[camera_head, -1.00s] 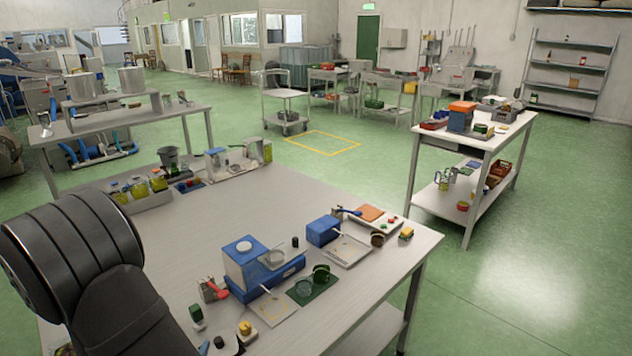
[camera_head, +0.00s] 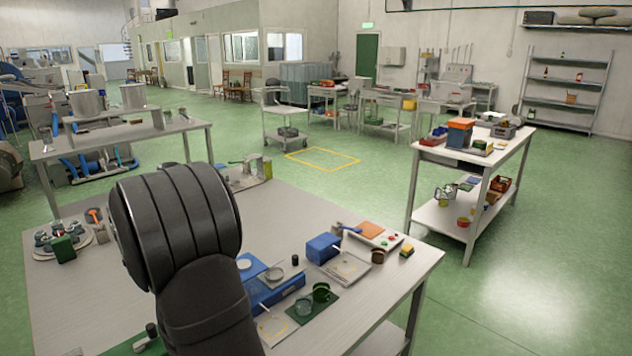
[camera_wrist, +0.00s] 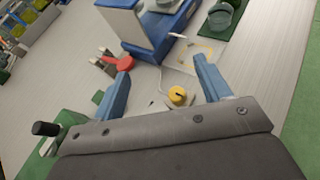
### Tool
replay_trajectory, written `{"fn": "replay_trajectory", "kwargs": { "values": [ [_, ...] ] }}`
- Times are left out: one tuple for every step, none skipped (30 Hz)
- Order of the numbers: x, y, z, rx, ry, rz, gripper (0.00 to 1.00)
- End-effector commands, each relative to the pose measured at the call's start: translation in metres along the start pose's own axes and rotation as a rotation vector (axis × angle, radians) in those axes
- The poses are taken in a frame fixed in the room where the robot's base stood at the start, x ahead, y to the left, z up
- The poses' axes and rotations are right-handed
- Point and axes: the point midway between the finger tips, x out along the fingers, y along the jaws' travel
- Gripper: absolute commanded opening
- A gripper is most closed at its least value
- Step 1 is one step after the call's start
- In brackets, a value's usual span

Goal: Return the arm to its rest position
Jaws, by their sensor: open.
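My gripper (camera_wrist: 160,85) shows in the wrist view with two blue fingers spread apart and nothing held between them. It hangs above the table (camera_head: 110,290), tilted to the picture. In the head view my dark arm link rises at the centre-left and hides part of the table. The gripper itself does not show in the head view.
A blue and white machine (camera_head: 270,285) stands just right of my arm, beside a green mat (camera_head: 318,305) with cups. A round tray of small items (camera_head: 62,240) is at the table's left. A blue box (camera_head: 323,248) stands further right. A side bench (camera_head: 470,150) is beyond.

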Motion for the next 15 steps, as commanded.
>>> {"fn": "replay_trajectory", "kwargs": {
  "values": [
    [0.006,-0.005,0.005,0.006,-0.002,-0.010,0.70],
    [0.009,-0.008,0.007,0.009,-0.003,-0.013,0.70],
    [0.013,-0.012,0.010,0.012,-0.003,-0.019,0.70],
    [0.016,-0.015,0.012,0.015,-0.003,-0.023,0.70],
    [0.019,-0.018,0.014,0.017,-0.002,-0.027,0.70],
    [0.024,-0.021,0.017,0.020,-0.003,-0.033,0.70],
    [0.026,-0.024,0.020,0.022,-0.004,-0.036,0.70],
    [0.030,-0.028,0.022,0.025,-0.005,-0.041,0.70],
    [0.033,-0.032,0.025,0.028,-0.005,-0.047,0.70],
    [0.036,-0.035,0.028,0.030,-0.005,-0.051,0.70],
    [0.039,-0.038,0.030,0.032,-0.005,-0.055,0.70],
    [0.043,-0.043,0.033,0.035,-0.006,-0.060,0.70],
    [0.046,-0.046,0.035,0.037,-0.007,-0.065,0.70],
    [0.049,-0.050,0.037,0.039,-0.008,-0.069,0.70],
    [0.052,-0.055,0.041,0.042,-0.008,-0.075,0.70]
  ]
}}
